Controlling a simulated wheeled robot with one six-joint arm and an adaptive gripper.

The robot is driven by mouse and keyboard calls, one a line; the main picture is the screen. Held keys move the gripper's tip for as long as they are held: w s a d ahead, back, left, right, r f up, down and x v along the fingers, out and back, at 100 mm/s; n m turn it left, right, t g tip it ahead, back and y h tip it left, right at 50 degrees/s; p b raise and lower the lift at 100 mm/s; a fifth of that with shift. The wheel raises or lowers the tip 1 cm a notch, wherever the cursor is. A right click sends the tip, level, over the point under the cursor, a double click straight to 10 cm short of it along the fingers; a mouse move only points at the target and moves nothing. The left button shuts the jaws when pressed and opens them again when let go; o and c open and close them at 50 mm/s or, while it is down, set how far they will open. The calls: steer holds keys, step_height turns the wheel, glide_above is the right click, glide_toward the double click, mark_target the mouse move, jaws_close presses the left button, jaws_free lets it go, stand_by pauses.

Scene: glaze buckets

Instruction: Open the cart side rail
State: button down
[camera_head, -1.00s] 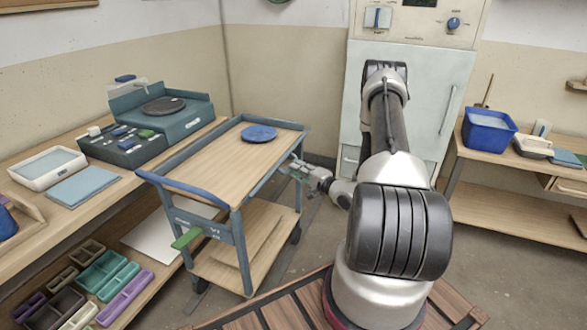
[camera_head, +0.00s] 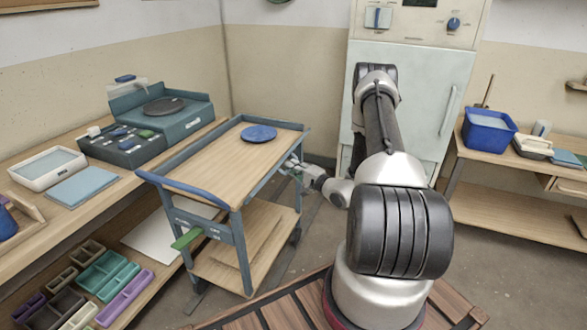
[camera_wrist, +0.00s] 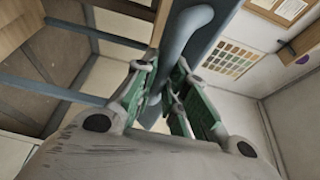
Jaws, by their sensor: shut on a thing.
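The cart (camera_head: 215,170) has a wooden top, blue-grey frame and curved blue handle at its near left end. Its side rail (camera_head: 265,182) runs along the right edge of the top; my gripper (camera_head: 291,166) is at this rail. In the wrist view, a rounded blue-grey rail (camera_wrist: 187,24) runs down between the green-padded fingers of my gripper (camera_wrist: 167,72), which is shut on it. A darker flat beam lies beside the rail. The exact contact is partly hidden by the fingers.
A blue disc (camera_head: 259,133) lies on the cart top. A green pedal-like tab (camera_head: 186,238) sticks out low at its near end. A workbench (camera_head: 110,190) stands left, a pale cabinet (camera_head: 430,110) behind my arm. A bench with a blue tub (camera_head: 488,132) stands right.

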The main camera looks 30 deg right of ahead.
steer(key=shift+s+f+m+t+y, duration=0.1)
steer(key=shift+f+m+t, duration=0.4)
steer(key=shift+t, duration=0.45)
steer(key=shift+w+f+m+t+y, duration=0.1)
steer(key=shift+f+m+t, duration=0.45)
steer(key=shift+t, duration=0.35)
steer(key=shift+s+f+m+t+y, duration=0.1)
steer(key=shift+f+m+t, duration=0.4)
steer(key=shift+t, duration=0.45)
